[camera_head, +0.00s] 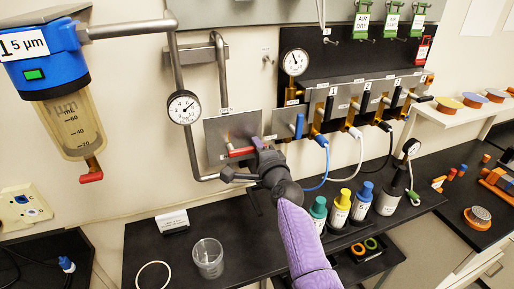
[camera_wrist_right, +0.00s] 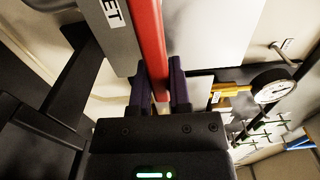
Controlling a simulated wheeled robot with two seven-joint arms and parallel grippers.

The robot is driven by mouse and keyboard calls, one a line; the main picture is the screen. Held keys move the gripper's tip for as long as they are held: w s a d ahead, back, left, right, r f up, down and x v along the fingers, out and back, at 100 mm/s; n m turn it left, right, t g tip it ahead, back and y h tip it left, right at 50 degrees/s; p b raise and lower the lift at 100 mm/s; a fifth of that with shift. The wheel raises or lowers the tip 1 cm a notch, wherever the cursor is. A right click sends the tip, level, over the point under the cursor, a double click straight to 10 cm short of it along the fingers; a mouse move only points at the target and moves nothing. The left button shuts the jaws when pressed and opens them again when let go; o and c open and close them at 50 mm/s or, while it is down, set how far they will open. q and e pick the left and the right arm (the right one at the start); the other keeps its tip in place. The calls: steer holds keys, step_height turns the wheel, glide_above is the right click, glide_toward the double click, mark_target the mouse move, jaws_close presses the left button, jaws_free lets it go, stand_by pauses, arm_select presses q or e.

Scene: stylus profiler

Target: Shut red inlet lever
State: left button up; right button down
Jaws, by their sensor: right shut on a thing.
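The red inlet lever (camera_head: 241,152) lies about level in front of a square grey plate (camera_head: 216,130) on the wall. My right gripper (camera_head: 257,144) is at the right end of the lever, and its fingers hide part of it. In the right wrist view the red lever (camera_wrist_right: 148,40) runs down between the two dark fingers of my right gripper (camera_wrist_right: 160,88), which is shut on it. A label ending in "ET" (camera_wrist_right: 112,12) shows beside the lever there. My left gripper is not in view.
A pressure gauge (camera_head: 184,107) and grey pipes are left of the plate. A blue lever (camera_head: 299,126) and a black-handled valve panel (camera_head: 345,98) are close on the right. Below, a black bench holds a clear beaker (camera_head: 208,258) and several capped bottles (camera_head: 340,207).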

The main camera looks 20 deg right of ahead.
steer(key=shift+f, duration=0.15)
steer(key=c, duration=0.7)
jaws_free()
steer(key=shift+o, duration=0.7)
steer(key=shift+s, duration=0.1)
steer(key=shift+s, duration=0.35)
steer(key=s+p, duration=0.2)
steer(key=s, duration=0.7)
steer(key=shift+s+d, duration=0.15)
